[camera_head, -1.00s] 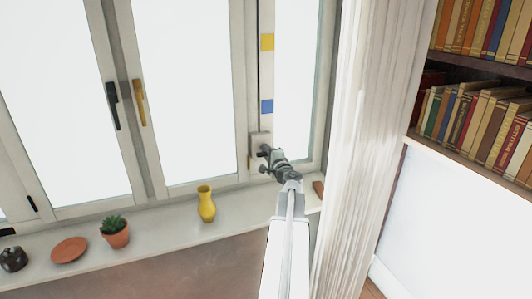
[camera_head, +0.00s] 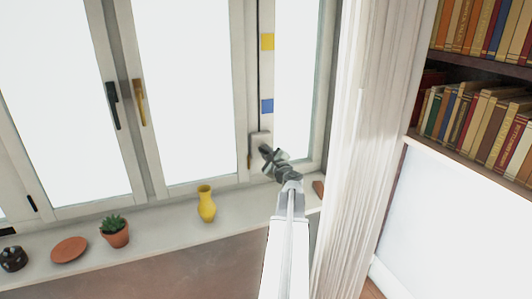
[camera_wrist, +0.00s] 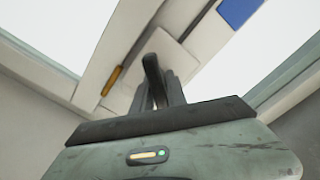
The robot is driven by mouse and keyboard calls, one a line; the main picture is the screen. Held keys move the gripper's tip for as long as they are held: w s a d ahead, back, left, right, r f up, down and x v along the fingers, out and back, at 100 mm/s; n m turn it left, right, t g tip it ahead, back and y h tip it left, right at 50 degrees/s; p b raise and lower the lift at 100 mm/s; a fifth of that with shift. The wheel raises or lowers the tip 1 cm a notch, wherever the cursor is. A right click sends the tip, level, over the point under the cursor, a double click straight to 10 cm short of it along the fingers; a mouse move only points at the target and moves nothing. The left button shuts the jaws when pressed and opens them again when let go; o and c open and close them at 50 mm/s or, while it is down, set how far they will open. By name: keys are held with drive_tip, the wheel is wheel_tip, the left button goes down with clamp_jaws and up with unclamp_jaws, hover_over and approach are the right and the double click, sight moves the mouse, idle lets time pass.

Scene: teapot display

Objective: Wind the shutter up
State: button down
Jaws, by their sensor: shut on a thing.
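A pale winder box (camera_head: 259,140) is fixed to the window frame post, under a narrow strip with a yellow mark (camera_head: 267,41) and a blue mark (camera_head: 267,106). My gripper (camera_head: 268,154) is at the box's front. In the wrist view, the box (camera_wrist: 178,55) has a dark crank handle (camera_wrist: 152,72) in front of it. My gripper's fingers (camera_wrist: 160,85) are shut on this handle. Part of the handle is hidden by the gripper. I cannot make out any shutter slats; the panes show plain white.
The sill holds a yellow vase (camera_head: 206,204), a potted succulent (camera_head: 115,232), a terracotta dish (camera_head: 69,249) and a dark pot (camera_head: 13,259). A black handle (camera_head: 113,105) and a brass handle (camera_head: 139,102) are on the windows. A white curtain (camera_head: 355,150) hangs close right of my arm.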

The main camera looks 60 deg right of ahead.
idle(0.4)
drive_tip(key=c, duration=1.3)
unclamp_jaws()
drive_tip(key=shift+c, duration=0.2)
drive_tip(key=shift+s, duration=0.1)
drive_tip(key=v, duration=0.7)
drive_tip(key=shift+s+a, duration=0.15)
drive_tip(key=shift+a, duration=0.1)
